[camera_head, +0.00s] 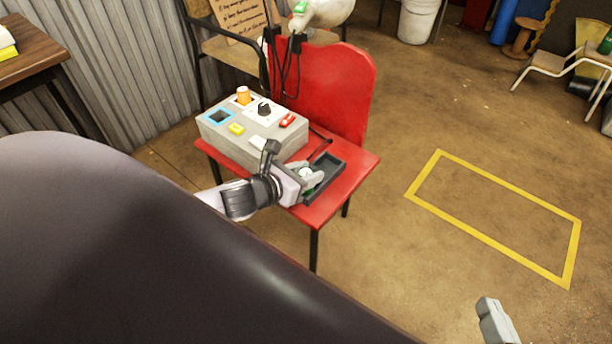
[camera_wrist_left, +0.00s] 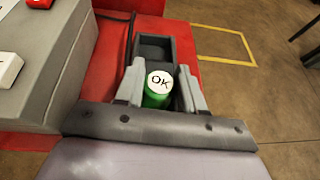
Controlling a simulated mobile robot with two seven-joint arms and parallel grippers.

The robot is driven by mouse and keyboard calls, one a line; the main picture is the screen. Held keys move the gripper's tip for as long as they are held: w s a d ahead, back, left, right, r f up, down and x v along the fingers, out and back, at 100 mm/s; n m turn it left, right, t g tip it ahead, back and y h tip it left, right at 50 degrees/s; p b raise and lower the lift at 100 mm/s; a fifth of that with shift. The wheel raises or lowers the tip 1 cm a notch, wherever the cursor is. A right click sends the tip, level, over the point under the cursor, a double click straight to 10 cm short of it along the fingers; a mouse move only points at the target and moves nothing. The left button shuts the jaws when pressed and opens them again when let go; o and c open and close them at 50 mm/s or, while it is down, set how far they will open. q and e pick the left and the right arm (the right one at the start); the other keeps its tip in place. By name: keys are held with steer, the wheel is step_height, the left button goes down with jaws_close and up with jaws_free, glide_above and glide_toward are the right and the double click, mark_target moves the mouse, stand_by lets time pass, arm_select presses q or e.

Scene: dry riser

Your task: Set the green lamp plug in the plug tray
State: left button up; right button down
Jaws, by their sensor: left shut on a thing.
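The green lamp plug (camera_wrist_left: 156,98) has a white top marked "OK" and stands upright between the two fingers of my left gripper (camera_wrist_left: 160,88). The left gripper is shut on it. In the head view the gripper (camera_head: 308,178) is at the near end of the dark grey plug tray (camera_head: 331,166), and the plug's white top (camera_head: 305,173) shows between the fingers. The plug tray (camera_wrist_left: 171,45) extends beyond the plug in the wrist view. The plug's lower end is hidden, so I cannot tell whether it touches the tray floor. My right gripper (camera_head: 495,322) shows only partly at the bottom right.
A grey control box (camera_head: 262,150) with coloured buttons and a black knob stands left of the tray on a red chair (camera_head: 345,190). A dark cable runs between box and tray. A yellow floor outline (camera_head: 480,230) lies right on clear floor.

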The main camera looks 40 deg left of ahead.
arm_select(q)
steer(key=o, duration=1)
steer(key=shift+o, duration=0.2)
arm_select(e)
steer(key=shift+r, duration=0.1)
arm_select(q)
steer(key=shift+r, duration=0.2)
steer(key=p+v, duration=0.4)
steer(key=v, duration=0.8)
steer(key=shift+f, duration=0.15)
arm_select(e)
steer(key=shift+g, duration=0.6)
